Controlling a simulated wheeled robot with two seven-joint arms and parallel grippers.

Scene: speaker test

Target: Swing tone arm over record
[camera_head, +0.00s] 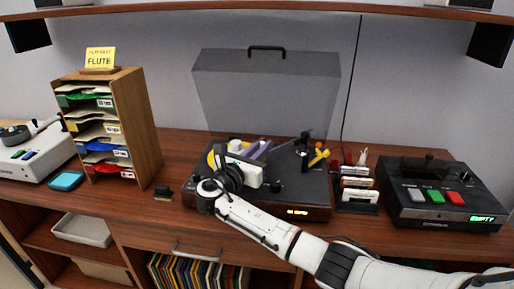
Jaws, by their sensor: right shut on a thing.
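The record player (315,205) is a dark box with its grey lid (265,85) raised behind it. My right gripper (255,166) is over the deck's left half and hides most of the platter. A bit of yellow (213,157) shows beside it. A purple bar (259,149) slants at the gripper's far side. The dark tone arm base (304,147) stands at the deck's right, with a yellow part (319,158) beside it. My right gripper is shut, seemingly on the tone arm; its fingertips and their contact are hidden. My left gripper is out of view.
A wooden sorter (145,125) with a FLUTE sign stands at left, near a blue pad (66,181) and a white device (35,160). Small cards in a rack (358,190) and a black button box (435,200) stand at right. Records (200,272) fill a lower shelf.

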